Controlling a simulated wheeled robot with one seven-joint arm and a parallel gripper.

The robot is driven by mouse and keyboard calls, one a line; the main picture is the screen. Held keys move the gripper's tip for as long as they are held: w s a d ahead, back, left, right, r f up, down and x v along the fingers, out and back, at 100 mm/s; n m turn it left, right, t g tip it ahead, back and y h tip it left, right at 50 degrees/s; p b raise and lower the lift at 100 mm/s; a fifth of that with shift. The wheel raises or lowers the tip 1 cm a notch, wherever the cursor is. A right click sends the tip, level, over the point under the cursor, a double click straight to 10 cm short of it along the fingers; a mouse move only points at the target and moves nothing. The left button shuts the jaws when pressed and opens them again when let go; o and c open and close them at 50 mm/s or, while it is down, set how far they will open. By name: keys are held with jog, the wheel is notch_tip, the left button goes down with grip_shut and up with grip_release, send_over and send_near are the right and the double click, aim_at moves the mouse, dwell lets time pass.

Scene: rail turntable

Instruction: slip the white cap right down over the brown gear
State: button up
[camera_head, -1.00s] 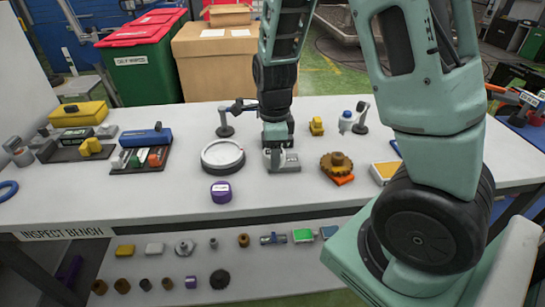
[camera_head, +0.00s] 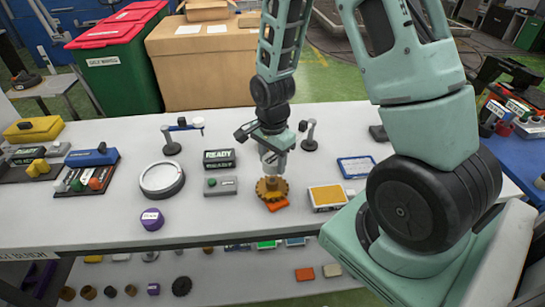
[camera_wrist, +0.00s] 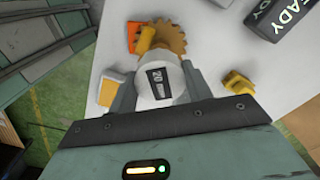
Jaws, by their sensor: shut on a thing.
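My gripper (camera_head: 272,153) is shut on the white cap (camera_wrist: 158,82), which carries a dark label reading "20" in the wrist view. In the head view, the white cap (camera_head: 275,164) hangs upright just above the brown gear (camera_head: 272,188). In the wrist view, the brown gear (camera_wrist: 172,38) lies beyond the cap, its lighter raised hub (camera_wrist: 147,38) showing beside the cap's far edge. The cap is not down around the hub; whether they touch I cannot tell. The gear's near side is partly hidden by the cap.
An orange piece (camera_head: 277,205) shows under the gear's front edge. A yellow-topped box (camera_head: 327,197) stands close on the right. A grey block (camera_head: 220,186) and a dark "READY" box (camera_head: 219,159) are on the left.

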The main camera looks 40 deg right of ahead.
aim_at(272, 180)
jog(key=shift+f+b, duration=1.35)
jog(key=shift+f, duration=0.55)
jog(key=shift+f+b, duration=1.1)
jog(key=shift+f, duration=0.9)
dwell(3.4)
jog(key=o, duration=1)
jog(key=shift+r, duration=0.1)
